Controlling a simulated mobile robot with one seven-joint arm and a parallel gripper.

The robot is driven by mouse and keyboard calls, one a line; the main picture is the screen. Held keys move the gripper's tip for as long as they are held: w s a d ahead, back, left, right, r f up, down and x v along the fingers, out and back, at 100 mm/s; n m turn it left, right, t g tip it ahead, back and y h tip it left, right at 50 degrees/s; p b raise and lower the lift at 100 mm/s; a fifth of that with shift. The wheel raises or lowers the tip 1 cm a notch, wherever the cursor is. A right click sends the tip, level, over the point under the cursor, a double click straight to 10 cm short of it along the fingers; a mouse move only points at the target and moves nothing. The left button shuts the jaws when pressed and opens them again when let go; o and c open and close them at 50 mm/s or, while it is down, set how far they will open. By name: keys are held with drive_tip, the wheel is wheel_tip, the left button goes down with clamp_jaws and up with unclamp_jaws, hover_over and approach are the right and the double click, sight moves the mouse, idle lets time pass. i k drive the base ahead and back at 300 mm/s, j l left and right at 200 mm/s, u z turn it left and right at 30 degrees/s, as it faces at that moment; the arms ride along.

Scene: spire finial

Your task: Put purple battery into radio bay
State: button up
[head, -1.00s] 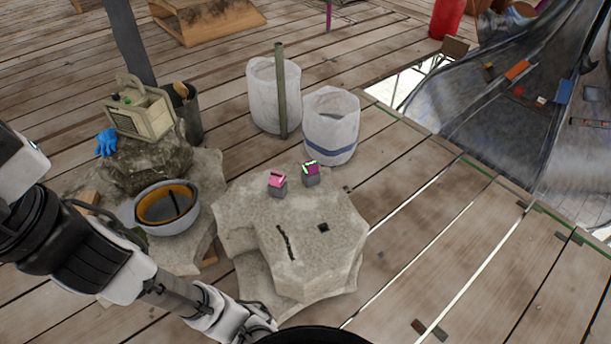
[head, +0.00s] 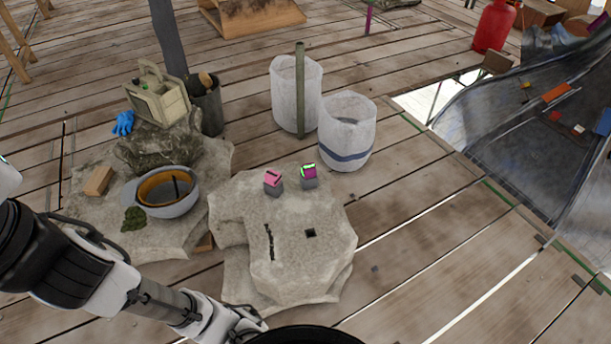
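My arm reaches in from the left to the bottom edge, well short of the battery. My gripper itself is not visible.
A pink-topped block (head: 272,178) stands just left of the battery. A grey helmet-like bowl (head: 165,190) lies between slab and radio. A blue glove (head: 123,123) is beside the radio. Two white bins (head: 346,130) stand behind the slab. Plank floor at right is mostly clear.

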sight(165, 102)
drive_tip(key=i+l+u, duration=0.2)
drive_tip(key=l, duration=0.3)
drive_tip(key=l+u, duration=0.25)
drive_tip(key=l, duration=0.25)
drive_tip(key=i+l+u, duration=0.15)
drive_tip(key=l, duration=0.15)
drive_tip(key=i+l+u, duration=0.1)
drive_tip(key=l, duration=0.2)
drive_tip(key=i+l+u, duration=0.15)
drive_tip(key=l, duration=0.2)
drive_tip(key=i+l, duration=0.15)
drive_tip(key=i+l+u, duration=0.1)
drive_tip(key=l, duration=0.2)
